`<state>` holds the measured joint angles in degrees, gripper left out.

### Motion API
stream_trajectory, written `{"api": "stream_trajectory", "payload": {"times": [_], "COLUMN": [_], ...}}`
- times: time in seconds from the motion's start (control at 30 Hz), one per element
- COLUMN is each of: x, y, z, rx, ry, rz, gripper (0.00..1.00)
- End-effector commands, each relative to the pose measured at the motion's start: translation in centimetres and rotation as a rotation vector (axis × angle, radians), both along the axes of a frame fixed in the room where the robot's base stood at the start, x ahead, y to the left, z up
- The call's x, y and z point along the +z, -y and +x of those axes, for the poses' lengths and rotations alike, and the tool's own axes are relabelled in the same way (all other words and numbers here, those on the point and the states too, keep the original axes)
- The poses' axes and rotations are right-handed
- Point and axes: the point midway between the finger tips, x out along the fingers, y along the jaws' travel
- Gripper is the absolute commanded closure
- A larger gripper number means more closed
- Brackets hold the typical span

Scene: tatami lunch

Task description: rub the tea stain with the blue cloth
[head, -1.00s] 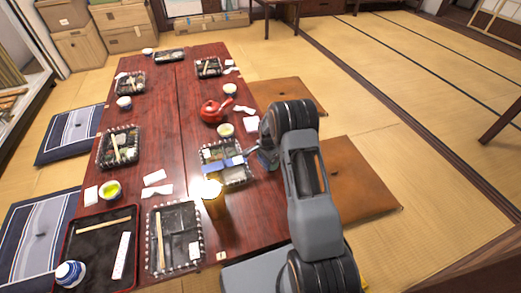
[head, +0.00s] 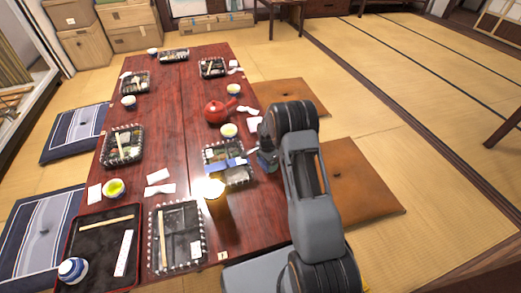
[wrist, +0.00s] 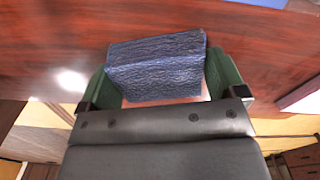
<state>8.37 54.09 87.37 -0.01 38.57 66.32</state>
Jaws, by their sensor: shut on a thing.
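The blue cloth (head: 226,165) is a small folded piece between the fingers of my gripper (head: 250,158). In the wrist view the cloth (wrist: 158,65) spans between the two green fingers of my gripper (wrist: 160,85), which is shut on it. In the head view the cloth overlaps a dark tray on the right side of the long red-brown table (head: 180,110). The wrist view shows bare, shiny wood around the cloth. I cannot tell whether the cloth touches a surface. I cannot make out the tea stain.
An amber glass (head: 217,200) stands close in front of the cloth. A red teapot (head: 215,112) and a tea cup (head: 229,130) stand behind it. Several trays, cups and napkins cover the table. Brown cushions (head: 355,180) lie along the right side, with open tatami beyond.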

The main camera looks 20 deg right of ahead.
Motion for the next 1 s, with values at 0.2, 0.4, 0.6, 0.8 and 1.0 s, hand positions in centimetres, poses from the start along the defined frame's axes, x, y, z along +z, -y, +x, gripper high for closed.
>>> {"api": "stream_trajectory", "payload": {"times": [0.2, 0.4, 0.6, 0.8, 1.0], "x": [0.0, 2.6, 4.3, 6.1, 7.7], "y": [-1.5, -1.6, -1.7, -1.7, -1.7], "z": [0.0, 0.0, 0.0, 0.0, -0.1], "rx": [-0.008, -0.013, -0.011, -0.011, -0.011], "ry": [0.0, 0.002, 0.002, 0.001, 0.0], "rz": [0.0, 0.0, 0.0, 0.0, 0.0], "gripper": [0.29, 0.29, 0.29, 0.29, 0.29]}}
